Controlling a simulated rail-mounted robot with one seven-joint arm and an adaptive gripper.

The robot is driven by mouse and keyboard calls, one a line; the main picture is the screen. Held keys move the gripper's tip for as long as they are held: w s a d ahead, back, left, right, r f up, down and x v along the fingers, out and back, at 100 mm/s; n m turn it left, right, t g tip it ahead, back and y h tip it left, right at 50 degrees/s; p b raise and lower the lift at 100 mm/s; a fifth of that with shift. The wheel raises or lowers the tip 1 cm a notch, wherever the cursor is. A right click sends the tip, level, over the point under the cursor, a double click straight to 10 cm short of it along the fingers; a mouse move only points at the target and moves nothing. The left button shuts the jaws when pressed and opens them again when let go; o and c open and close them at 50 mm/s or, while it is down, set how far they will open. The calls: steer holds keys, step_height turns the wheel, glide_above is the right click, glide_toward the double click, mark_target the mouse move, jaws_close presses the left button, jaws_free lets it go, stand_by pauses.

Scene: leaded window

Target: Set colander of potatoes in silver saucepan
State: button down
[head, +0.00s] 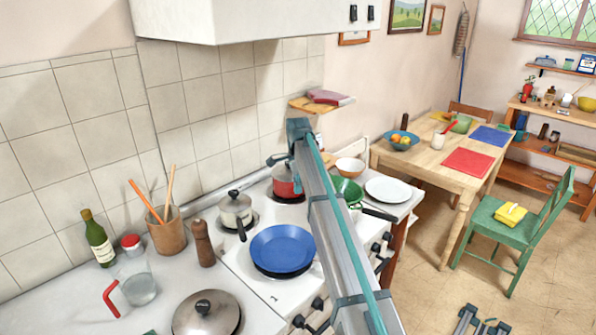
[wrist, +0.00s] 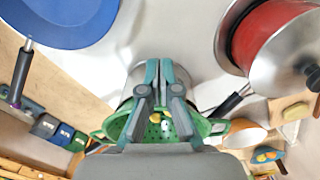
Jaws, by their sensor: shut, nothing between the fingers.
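The green colander (head: 346,188) is on the right part of the stove, partly hidden behind my arm in the head view. In the wrist view the colander (wrist: 128,127) lies beyond and below my gripper, with yellow potatoes (wrist: 156,118) inside. The silver saucepan (head: 356,211) shows in part just under the colander in the head view; whether the colander is fully seated in it is hard to tell. My gripper (wrist: 152,68) is shut and empty, its fingers together in front of the colander.
A blue pan (head: 282,246), a cream pot (head: 235,211) and a red pot (head: 286,182) stand on the stove close by. A white plate (head: 388,190) and a brown bowl (head: 350,166) lie on the counter at right. A shelf (head: 320,104) juts from the wall above.

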steer(key=shift+w+d+f+p, duration=0.15)
steer(key=shift+d+p, duration=0.1)
steer(key=shift+d, duration=0.4)
steer(key=shift+w+d+p, duration=0.15)
steer(key=shift+d+p, duration=0.15)
steer(key=shift+d, duration=0.35)
steer(key=shift+w+d+f+p, duration=0.15)
steer(key=shift+d+p, duration=0.1)
steer(key=shift+d, duration=0.4)
steer(key=shift+r, duration=0.1)
steer(key=shift+w+d, duration=0.15)
steer(key=shift+d, duration=0.45)
steer(key=shift+w+d, duration=0.15)
steer(key=shift+d, duration=0.4)
steer(key=shift+a, duration=0.2)
